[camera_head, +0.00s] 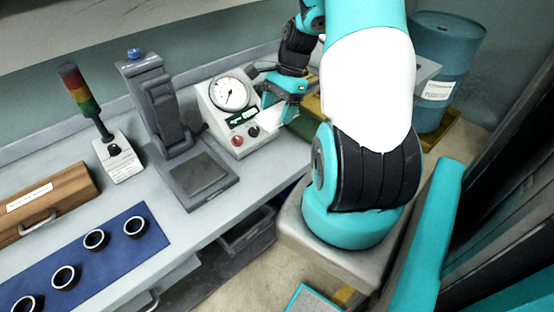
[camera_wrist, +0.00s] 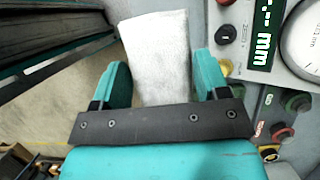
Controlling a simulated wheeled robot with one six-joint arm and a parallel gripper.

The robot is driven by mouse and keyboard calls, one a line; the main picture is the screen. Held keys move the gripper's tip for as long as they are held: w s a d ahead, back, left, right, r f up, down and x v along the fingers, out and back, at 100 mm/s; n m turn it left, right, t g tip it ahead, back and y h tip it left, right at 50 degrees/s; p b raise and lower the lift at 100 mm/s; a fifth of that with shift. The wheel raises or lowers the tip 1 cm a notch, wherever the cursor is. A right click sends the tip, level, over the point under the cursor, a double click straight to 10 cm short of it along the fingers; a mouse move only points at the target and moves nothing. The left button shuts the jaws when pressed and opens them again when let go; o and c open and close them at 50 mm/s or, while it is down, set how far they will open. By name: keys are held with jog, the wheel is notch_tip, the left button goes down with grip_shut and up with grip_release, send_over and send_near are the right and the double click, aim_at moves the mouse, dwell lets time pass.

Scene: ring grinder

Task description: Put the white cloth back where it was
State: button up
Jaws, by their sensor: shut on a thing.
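My gripper (camera_wrist: 160,76) is shut on the white cloth (camera_wrist: 157,45), which lies between the two teal fingers in the wrist view and extends beyond the fingertips. In the head view my gripper (camera_head: 280,101) is at the right side of the gauge box (camera_head: 219,129), above the right part of the bench. A small part of the white cloth (camera_head: 271,119) shows below the fingers there. My arm and wrist hide the bench just behind and to the right. I cannot tell whether the cloth touches the bench.
The gauge box stands close left of my gripper. A dark grey press stand (camera_head: 190,165) and a signal light tower (camera_head: 100,120) are further left. A blue mat (camera_head: 105,262) holds several black rings beside a wooden box (camera_head: 40,203). A blue drum (camera_head: 445,60) stands at back right.

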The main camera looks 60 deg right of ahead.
aim_at(274, 166)
notch_tip(274, 166, down, 17)
jog(key=p, duration=0.3)
jog(key=shift+f, duration=0.2)
jog(key=shift+f, duration=0.1)
jog(key=o, duration=1)
